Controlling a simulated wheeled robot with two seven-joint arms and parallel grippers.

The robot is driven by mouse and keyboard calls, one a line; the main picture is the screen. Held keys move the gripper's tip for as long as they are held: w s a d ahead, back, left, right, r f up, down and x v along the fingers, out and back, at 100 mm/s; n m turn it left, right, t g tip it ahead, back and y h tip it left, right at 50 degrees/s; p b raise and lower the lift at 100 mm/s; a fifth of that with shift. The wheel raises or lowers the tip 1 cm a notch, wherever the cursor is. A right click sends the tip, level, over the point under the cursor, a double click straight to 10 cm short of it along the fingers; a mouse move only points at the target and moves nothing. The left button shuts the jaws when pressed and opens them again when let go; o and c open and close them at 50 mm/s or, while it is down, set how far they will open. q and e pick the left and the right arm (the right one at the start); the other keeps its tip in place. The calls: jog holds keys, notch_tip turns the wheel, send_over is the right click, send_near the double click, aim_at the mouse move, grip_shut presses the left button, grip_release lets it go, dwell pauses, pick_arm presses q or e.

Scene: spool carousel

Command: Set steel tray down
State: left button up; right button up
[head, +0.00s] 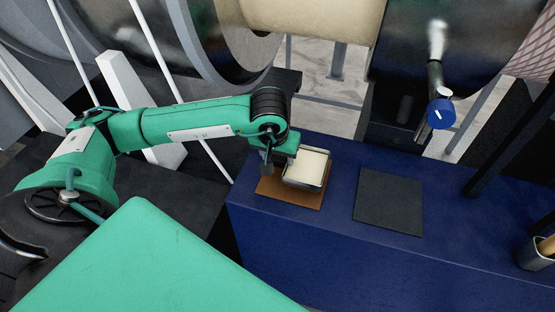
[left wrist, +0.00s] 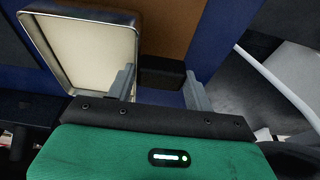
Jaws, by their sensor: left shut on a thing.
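The steel tray (head: 306,169) has a bright metal rim and a pale cream inside. It is level over the brown mat (head: 298,200) on the blue table; I cannot tell whether it touches the mat. My left gripper (head: 268,164) is at the tray's left side in the head view. In the left wrist view the tray (left wrist: 84,52) lies at upper left, and a dark block (left wrist: 160,76), seemingly its handle, sits between the fingers of my left gripper (left wrist: 160,90). The gripper is shut on it. My right gripper is not in view.
A dark grey mat (head: 388,201) lies bare on the blue table (head: 320,245) right of the brown mat. A metal holder (head: 538,252) stands at the far right. Large drums and a blue-capped spindle (head: 440,113) are behind the table. The front of the table is clear.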

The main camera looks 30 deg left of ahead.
pick_arm(q)
notch_tip(320, 180, down, 2)
jog(key=shift+f, duration=0.25)
jog(key=o, duration=0.8)
jog(key=shift+c, duration=0.2)
jog(key=o, duration=0.4)
jog(key=shift+o, duration=0.2)
jog(key=shift+r, duration=0.25)
jog(key=v, duration=0.4)
jog(key=shift+r, duration=0.3)
jog(key=b+v, duration=0.1)
jog(key=v, duration=0.6)
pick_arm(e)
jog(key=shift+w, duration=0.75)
pick_arm(q)
jog(key=shift+s+d, duration=0.1)
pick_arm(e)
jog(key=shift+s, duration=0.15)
